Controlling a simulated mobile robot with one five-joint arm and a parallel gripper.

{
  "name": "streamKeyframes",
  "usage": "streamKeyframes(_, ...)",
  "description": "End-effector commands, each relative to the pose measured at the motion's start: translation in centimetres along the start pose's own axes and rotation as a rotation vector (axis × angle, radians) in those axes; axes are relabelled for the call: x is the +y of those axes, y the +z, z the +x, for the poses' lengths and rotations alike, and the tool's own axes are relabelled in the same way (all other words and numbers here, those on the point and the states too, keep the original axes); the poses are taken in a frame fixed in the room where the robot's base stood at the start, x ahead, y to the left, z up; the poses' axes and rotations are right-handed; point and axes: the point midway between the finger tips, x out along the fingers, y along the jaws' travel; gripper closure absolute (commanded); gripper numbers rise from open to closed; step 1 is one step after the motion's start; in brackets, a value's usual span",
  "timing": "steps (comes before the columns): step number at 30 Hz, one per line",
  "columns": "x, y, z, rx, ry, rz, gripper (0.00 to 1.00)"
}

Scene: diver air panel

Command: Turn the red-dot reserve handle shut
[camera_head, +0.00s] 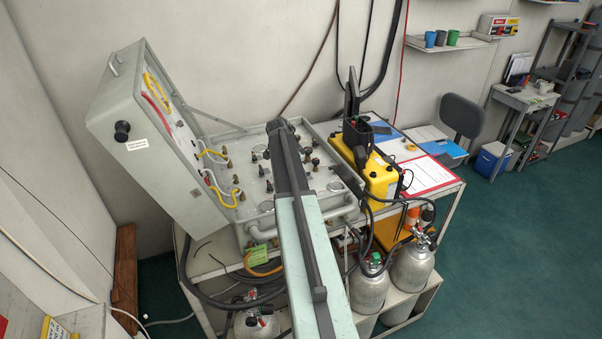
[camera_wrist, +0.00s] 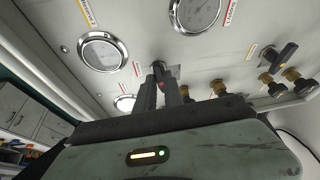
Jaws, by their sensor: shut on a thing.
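The red-dot reserve handle (camera_wrist: 162,83) is a dark lever with a red dot, low on the light grey panel face in the wrist view. My gripper (camera_wrist: 164,92) is shut on this handle, with one dark finger on each side of it. The fingers hide much of the lever, so I cannot tell its exact angle. In the head view my arm reaches over the open grey air panel (camera_head: 237,131) and hides the handle and my fingertips.
In the wrist view, round gauges (camera_wrist: 101,52) sit near the handle. Another black lever (camera_wrist: 285,57) and several brass fittings (camera_wrist: 292,75) are to the right. In the head view, a yellow case (camera_head: 380,178) stands right of the panel, with grey cylinders (camera_head: 411,268) below.

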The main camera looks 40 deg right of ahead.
Motion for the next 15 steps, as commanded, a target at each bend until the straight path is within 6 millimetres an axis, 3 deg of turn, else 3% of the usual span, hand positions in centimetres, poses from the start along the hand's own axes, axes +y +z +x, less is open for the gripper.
streamKeyframes(15,-0.43,0.28,-0.05,0.0,0.037,0.101,1.0)
